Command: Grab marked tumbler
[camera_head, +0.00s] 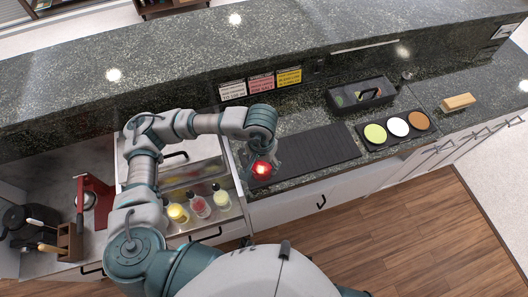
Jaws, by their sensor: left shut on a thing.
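My left arm reaches up and over the bar from the lower left, and its gripper (262,160) points down at the left end of the black bar mat (318,156). The gripper is shut on a tumbler (261,169), which shows a bright red glow. The tumbler is small in the view and partly covered by the gripper, and I cannot tell whether its base touches the mat. My right gripper is not in view.
Bottles (199,205) stand in an open well left of the gripper. A black caddy (360,93) and a tray with green, white and brown rounds (397,127) lie to the right. A wooden block (457,102) sits farther right. A raised stone ledge (200,62) runs behind.

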